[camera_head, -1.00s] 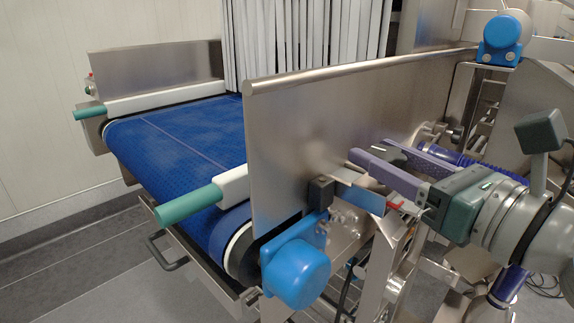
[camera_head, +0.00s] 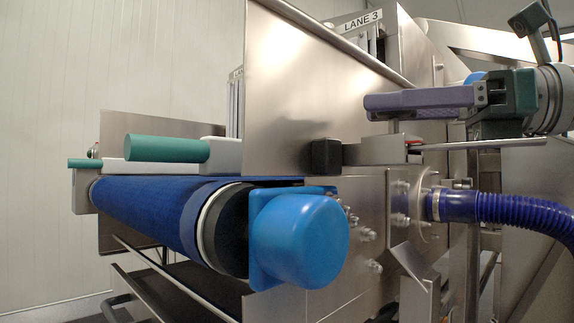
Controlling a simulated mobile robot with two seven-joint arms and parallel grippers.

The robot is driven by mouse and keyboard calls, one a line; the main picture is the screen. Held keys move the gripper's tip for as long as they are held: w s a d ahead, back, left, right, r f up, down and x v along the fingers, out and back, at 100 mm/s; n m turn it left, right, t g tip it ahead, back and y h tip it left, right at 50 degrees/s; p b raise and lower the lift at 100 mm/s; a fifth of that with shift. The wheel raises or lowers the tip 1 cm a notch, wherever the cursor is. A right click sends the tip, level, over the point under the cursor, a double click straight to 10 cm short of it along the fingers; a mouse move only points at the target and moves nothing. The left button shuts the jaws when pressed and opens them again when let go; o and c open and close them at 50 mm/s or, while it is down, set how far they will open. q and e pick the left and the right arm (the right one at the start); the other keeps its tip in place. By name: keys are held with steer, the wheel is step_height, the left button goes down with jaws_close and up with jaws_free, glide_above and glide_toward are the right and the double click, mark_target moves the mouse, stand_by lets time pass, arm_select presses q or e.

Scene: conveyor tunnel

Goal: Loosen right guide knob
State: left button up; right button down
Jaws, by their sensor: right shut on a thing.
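My right gripper (camera_head: 368,105) reaches in from the right, level, with its purple fingers pointing left beside the tall steel side plate (camera_head: 300,85). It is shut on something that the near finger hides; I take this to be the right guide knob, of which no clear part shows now. A steel bracket block (camera_head: 385,150) sits just below the fingers, with a black block (camera_head: 326,157) at its left. The right guide (camera_head: 222,155) is a white rail with a green cylindrical end (camera_head: 166,148), over the blue belt (camera_head: 150,205). My left gripper is not in view.
A blue rounded housing (camera_head: 305,240) juts out at the belt's front end. A ribbed blue hose (camera_head: 510,212) runs off to the right below my right gripper. A "LANE 3" sign (camera_head: 362,20) is behind the side plate. The white wall at left leaves free room.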

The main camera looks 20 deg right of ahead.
steer(key=shift+w+d+n+g+y+p, duration=0.1)
steer(key=shift+w+n+g+y+p, duration=0.05)
steer(key=shift+n+g+y+p, duration=0.2)
steer(key=shift+r+n+g+y+p, duration=0.3)
steer(key=shift+n+g+y+p, duration=0.6)
steer(key=shift+g, duration=0.35)
steer(key=shift+n+g+y+p, duration=0.45)
steer(key=shift+n+g, duration=0.4)
steer(key=shift+g, duration=0.25)
steer(key=n+g, duration=0.1)
steer(key=g+y, duration=0.1)
steer(key=shift+f+n+g, duration=0.3)
steer(key=shift+n+g, duration=0.1)
steer(key=shift+f+n+g, duration=0.1)
steer(key=shift+n+g, duration=0.5)
steer(key=shift+g, duration=0.6)
steer(key=shift+c, duration=1.4)
jaws_free()
